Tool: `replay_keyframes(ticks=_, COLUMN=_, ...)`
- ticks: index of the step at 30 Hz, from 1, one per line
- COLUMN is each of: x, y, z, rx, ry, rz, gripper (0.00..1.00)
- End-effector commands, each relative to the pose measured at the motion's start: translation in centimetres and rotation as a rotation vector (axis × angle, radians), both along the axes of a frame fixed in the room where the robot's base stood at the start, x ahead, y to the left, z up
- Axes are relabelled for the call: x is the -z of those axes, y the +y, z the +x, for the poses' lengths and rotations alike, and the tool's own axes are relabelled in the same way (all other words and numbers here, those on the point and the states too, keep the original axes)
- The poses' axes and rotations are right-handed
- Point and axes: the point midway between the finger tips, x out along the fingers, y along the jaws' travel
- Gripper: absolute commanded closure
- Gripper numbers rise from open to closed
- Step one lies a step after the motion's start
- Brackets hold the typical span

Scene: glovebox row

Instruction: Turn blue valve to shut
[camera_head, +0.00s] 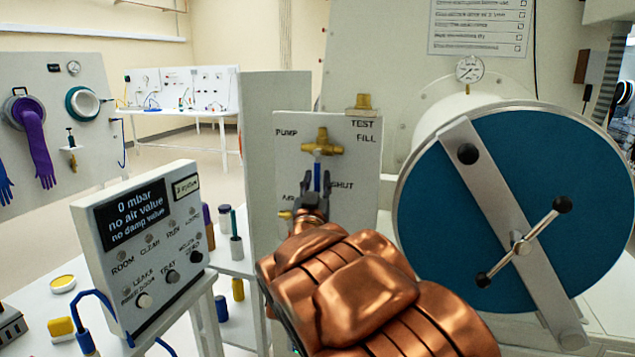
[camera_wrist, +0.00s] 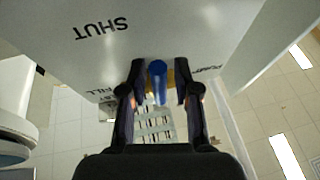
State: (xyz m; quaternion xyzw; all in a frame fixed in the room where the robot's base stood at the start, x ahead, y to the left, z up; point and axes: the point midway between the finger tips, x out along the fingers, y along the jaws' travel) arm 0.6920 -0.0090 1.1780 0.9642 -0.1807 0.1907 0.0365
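The blue valve handle (camera_head: 318,174) hangs straight down from a brass valve body (camera_head: 322,142) on a white panel (camera_head: 354,211). PUMP and FILL are printed above, and AIR and SHUT to the lower left and right. The handle points between AIR and SHUT. My gripper (camera_head: 315,188) reaches up from below with one finger on each side of the handle. In the wrist view the blue handle (camera_wrist: 157,82) stands between the fingertips of my gripper (camera_wrist: 158,85), with a narrow gap visible on each side. The gripper is open.
A large round blue door (camera_head: 455,215) with a crossbar and handle stands close on the right. A control box (camera_head: 150,250) reading "0 mbar, no air value" stands at left. A brass fitting (camera_head: 362,104) sits above the panel. Bottles stand on a shelf at left.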

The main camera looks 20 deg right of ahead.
Motion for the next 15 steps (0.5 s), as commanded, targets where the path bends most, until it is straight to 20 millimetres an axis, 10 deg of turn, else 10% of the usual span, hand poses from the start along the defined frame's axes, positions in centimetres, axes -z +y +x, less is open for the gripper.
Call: replay_keyframes(ticks=15, x=0.33, y=0.35, z=-0.87, rx=0.000, ry=0.000, rz=0.001, gripper=0.60)
